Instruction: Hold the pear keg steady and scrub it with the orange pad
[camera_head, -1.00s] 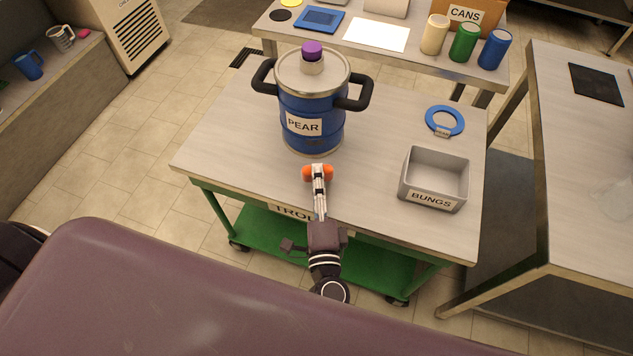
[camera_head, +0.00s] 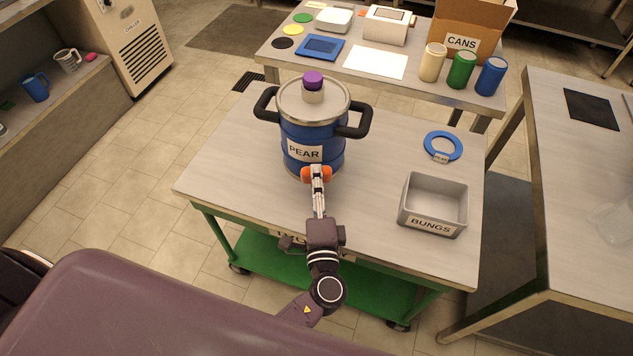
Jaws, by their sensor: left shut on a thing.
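The pear keg (camera_head: 327,133) is a blue drum with a steel lid, two black side handles, a purple bung (camera_head: 313,79) on top and a PEAR label. It stands upright on the trolley top (camera_head: 240,150). My left gripper (camera_head: 318,170) is shut on the orange pad (camera_head: 306,174), which shows on both sides of the fingers. The pad is at the keg's lower front and overlaps its base in the picture; I cannot tell whether it touches. No gripper is on the handles. My right gripper is not in view.
On the trolley, right of the keg, are a blue ring (camera_head: 456,152) and a grey BUNGS box (camera_head: 407,207). A back table holds cans, a CANS carton (camera_head: 483,22) and a blue tray (camera_head: 338,47). The trolley's left side is clear.

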